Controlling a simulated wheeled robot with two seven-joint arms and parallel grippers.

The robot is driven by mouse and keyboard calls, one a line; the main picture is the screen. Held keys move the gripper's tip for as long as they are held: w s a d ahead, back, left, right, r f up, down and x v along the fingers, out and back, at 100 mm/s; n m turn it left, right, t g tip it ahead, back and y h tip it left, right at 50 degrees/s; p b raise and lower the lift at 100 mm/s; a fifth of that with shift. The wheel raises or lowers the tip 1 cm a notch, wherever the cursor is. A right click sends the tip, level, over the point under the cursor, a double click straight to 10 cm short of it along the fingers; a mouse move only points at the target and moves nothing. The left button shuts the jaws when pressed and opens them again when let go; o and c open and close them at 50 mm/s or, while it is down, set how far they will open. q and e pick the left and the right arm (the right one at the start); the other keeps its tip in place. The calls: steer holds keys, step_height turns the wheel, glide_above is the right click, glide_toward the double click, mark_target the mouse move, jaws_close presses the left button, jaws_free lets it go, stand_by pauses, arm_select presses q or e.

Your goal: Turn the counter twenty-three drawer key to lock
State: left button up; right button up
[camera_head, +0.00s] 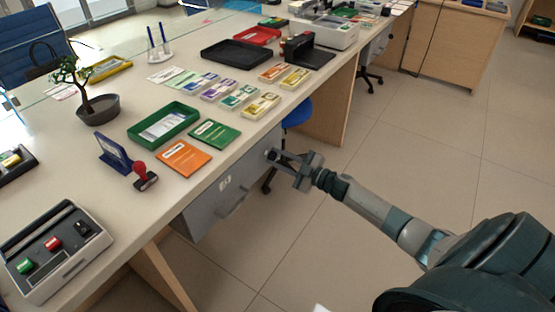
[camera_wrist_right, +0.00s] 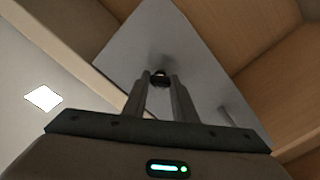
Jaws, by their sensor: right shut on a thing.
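The grey drawer unit (camera_head: 205,208) hangs under the counter top, with a bar handle (camera_head: 234,203) and a small label on its front. My right gripper (camera_head: 273,156) is at the upper right part of the drawer front. In the right wrist view, my right gripper (camera_wrist_right: 160,80) has its two fingertips close together on the small dark key (camera_wrist_right: 160,80) at the drawer face (camera_wrist_right: 165,40). The fingers hide most of the key, and its turn angle cannot be made out. The left gripper is not in view.
The counter top (camera_head: 190,190) above holds an orange booklet (camera_head: 184,158), a green booklet (camera_head: 214,134), a green tray (camera_head: 136,132) and a red-handled stamp (camera_head: 142,174) near its edge. A blue stool (camera_head: 298,113) stands beyond the gripper. The floor (camera_head: 340,240) in front is open.

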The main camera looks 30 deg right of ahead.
arm_select(q)
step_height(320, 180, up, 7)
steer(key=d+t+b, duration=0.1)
steer(key=b, duration=0.2)
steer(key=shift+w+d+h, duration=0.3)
arm_select(e)
steer(key=n, duration=1)
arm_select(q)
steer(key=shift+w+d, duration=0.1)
arm_select(e)
steer(key=shift+n, duration=0.4)
steer(key=o, duration=1)
steer(key=shift+o, duration=0.2)
steer(key=shift+s, duration=0.15)
